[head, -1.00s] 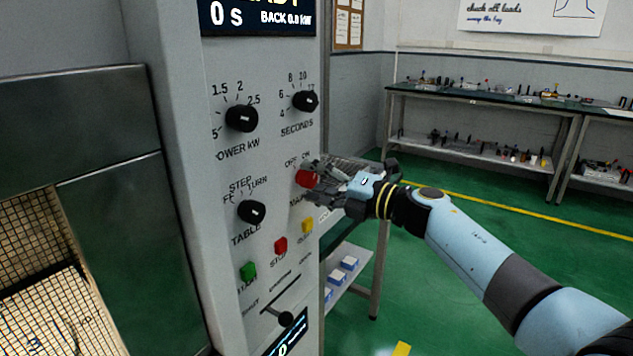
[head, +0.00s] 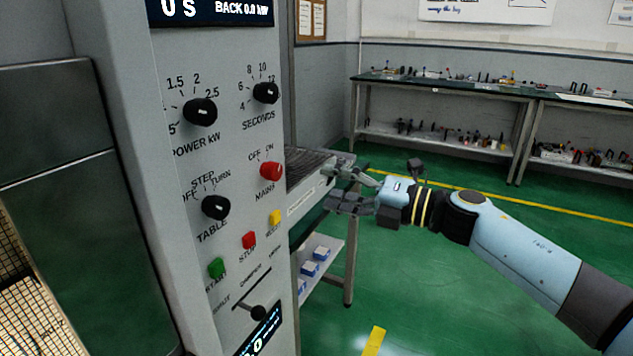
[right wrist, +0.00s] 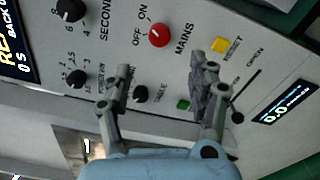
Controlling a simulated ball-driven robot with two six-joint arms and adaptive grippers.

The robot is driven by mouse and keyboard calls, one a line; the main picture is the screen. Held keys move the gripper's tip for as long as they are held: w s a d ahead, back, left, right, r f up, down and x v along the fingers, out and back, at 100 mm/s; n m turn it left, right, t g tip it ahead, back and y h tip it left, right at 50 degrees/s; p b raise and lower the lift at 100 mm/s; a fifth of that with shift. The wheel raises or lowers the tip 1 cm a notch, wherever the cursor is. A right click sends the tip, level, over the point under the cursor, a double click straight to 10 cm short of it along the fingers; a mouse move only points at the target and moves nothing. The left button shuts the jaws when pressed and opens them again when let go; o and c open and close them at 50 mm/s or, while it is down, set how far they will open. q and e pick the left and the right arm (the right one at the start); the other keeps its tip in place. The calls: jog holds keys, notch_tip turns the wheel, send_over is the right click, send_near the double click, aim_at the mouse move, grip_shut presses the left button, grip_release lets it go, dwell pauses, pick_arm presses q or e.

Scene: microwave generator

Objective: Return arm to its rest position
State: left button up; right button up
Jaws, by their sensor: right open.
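My right gripper (head: 341,187) is open and empty in the head view. It is in the air to the right of the grey microwave generator panel (head: 226,269), apart from the red mains knob (head: 271,170). My right arm (head: 520,250) reaches in from the lower right. In the right wrist view, the two fingers of the gripper (right wrist: 158,85) stand wide apart, with the panel beyond them. The mains knob also shows there (right wrist: 160,35), beyond the fingertips. My left gripper is not in view.
The panel carries black knobs (head: 200,112), green, red and yellow buttons (head: 249,240), and a lever (head: 257,312). Workbenches (head: 450,90) line the back wall. Green floor (head: 440,310) is open below the arm.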

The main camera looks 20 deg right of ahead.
jog(key=shift+s+d, duration=0.1)
jog(key=shift+s, duration=0.1)
dwell(0.3)
jog(key=s+d+f+m+g+h+b, duration=0.1)
jog(key=s+f+m+h+b, duration=0.4)
jog(key=f, duration=1)
jog(key=s+d+f+m+g+h+b, duration=0.15)
jog(key=s+f+m, duration=0.55)
jog(key=f, duration=0.8)
jog(key=s+d+f+m+h+b, duration=0.1)
jog(key=s+f+m+h+b, duration=0.45)
jog(key=f, duration=0.95)
jog(key=s+f+m+g, duration=0.3)
jog(key=s+f, duration=0.3)
jog(key=s, duration=0.5)
jog(key=s+f+m+g+b, duration=0.1)
jog(key=s+f+m+g, duration=0.3)
jog(key=s+f, duration=0.3)
jog(key=s+f+m+g, duration=0.3)
jog(key=s+f, duration=0.4)
jog(key=s, duration=1)
jog(key=shift+s+d+m+g, duration=0.25)
jog(key=shift+d+m+g, duration=0.1)
jog(key=shift+m, duration=0.5)
jog(key=shift+a, duration=0.1)
